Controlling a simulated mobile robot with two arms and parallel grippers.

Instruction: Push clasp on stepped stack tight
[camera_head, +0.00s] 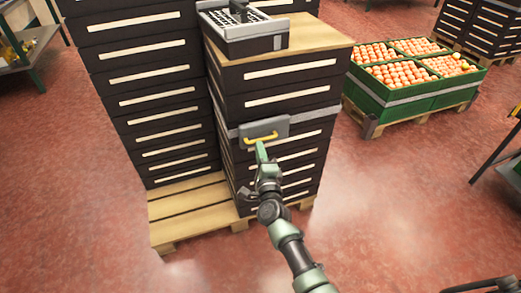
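The stepped stack is made of dark crates with pale label strips. Its taller column (148,87) is at the left and its shorter column (275,102) is at the right, capped by a wooden board (318,38). A grey strap (312,117) runs across the shorter column. The clasp is a grey plate (274,125) with a yellow lever (262,138) on the front of that strap. My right gripper (261,150) is just below the lever, its fingertips at or very near it; contact and finger opening cannot be told. My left gripper is not in view.
The stack stands on a wooden pallet (185,205). A grey case (247,39) sits on the board. More dark crates (490,25) are behind. The red floor in front is largely clear.

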